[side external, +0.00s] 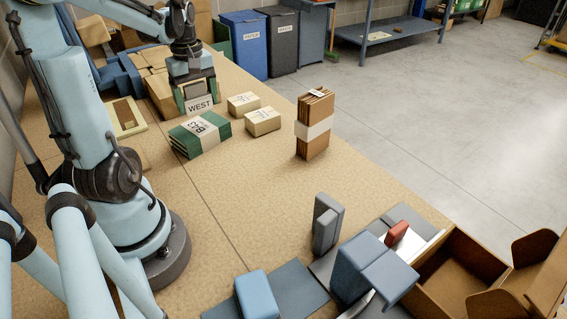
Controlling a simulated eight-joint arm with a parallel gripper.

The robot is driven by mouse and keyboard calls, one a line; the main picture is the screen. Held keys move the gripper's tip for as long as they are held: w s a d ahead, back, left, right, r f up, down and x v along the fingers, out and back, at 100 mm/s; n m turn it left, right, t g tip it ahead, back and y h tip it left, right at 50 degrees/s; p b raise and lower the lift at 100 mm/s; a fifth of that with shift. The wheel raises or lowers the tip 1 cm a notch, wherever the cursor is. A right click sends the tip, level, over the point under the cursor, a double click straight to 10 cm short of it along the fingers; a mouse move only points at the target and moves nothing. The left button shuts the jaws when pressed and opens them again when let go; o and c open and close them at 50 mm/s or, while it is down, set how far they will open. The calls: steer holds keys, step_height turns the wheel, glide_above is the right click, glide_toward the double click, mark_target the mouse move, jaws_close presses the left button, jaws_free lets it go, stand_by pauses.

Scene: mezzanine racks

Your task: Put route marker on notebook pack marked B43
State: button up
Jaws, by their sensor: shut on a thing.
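The notebook pack marked B43 (183,140) is a green stack with a white band, lying on the tan table. The route marker is a small upright piece with a white plate reading WEST (200,104). My gripper (196,88) points down and is shut on the route marker, just behind the B43 pack as seen here. The marker's plate shows just above and behind the pack's back edge in the picture. I cannot tell whether the marker touches the table or hangs above it. The jaws partly hide its upper part.
Two small cream packs (262,122) lie right of the B43 pack. A tall brown banded bundle (313,143) stands further right. Brown boxes (161,96) and blue pieces crowd the left back. Blue-grey blocks (359,266) and an open brown box (453,274) fill the front right.

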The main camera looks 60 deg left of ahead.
mark_target(199, 126)
steer(key=shift+s+a+f, duration=0.25)
steer(key=shift+a+f, duration=0.2)
steer(key=shift+a, duration=0.25)
steer(key=shift+f, duration=2.05)
steer(key=shift+f, duration=0.1)
steer(key=o, duration=1)
steer(key=shift+c, duration=0.2)
